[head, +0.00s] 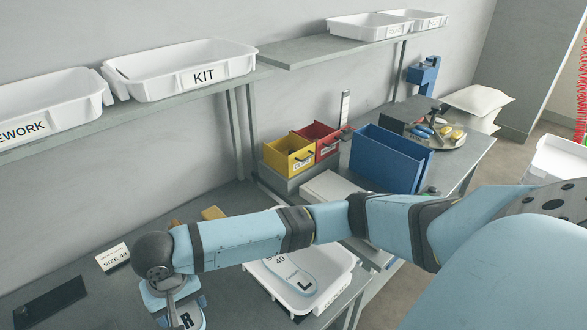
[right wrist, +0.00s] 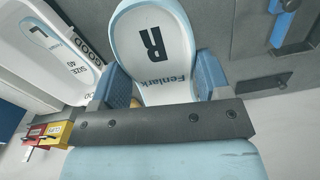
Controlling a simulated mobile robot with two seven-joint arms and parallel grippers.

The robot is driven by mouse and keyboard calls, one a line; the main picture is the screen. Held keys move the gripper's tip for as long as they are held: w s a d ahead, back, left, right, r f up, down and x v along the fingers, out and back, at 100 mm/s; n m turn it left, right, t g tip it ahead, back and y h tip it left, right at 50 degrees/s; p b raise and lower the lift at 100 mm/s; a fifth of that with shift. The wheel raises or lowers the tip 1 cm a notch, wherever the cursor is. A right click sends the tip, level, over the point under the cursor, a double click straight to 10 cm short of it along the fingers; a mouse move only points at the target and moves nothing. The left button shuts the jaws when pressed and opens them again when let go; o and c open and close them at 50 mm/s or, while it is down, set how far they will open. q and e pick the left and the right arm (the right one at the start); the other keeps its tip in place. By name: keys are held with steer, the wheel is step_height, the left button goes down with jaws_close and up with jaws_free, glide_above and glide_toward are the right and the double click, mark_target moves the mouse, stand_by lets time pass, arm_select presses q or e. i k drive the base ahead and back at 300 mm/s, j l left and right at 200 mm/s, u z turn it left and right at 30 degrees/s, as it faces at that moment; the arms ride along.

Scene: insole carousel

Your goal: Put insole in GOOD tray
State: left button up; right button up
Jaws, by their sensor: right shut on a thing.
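A pale blue and white insole marked R and "Fenlark" (right wrist: 152,50) is between the two blue fingers of my right gripper (right wrist: 158,80), which is shut on it. In the head view my right gripper (head: 175,294) is low at the left, with the insole (head: 188,318) partly showing under it. A white tray (head: 345,272) lies right of it, partly behind my arm, and holds an insole marked L and 40 (head: 296,276). My left gripper is not in view.
A SIZE 40 card (head: 114,257) and a dark flat plate (head: 50,302) lie on the bench at left. Yellow (head: 289,154) and red (head: 318,142) bins and a blue box (head: 385,160) stand behind my arm. A KIT tray (head: 185,70) is on the shelf.

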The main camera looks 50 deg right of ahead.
mark_target(300, 253)
steer(key=l+u, duration=0.1)
steer(key=l, duration=0.35)
steer(key=k+l, duration=0.15)
steer(key=l, duration=0.25)
steer(key=l+u, duration=0.15)
steer(key=l, duration=0.3)
steer(key=k+l+u, duration=0.1)
steer(key=l, duration=0.35)
steer(key=k+l+u, duration=0.1)
steer(key=l, duration=0.3)
steer(key=k, duration=0.05)
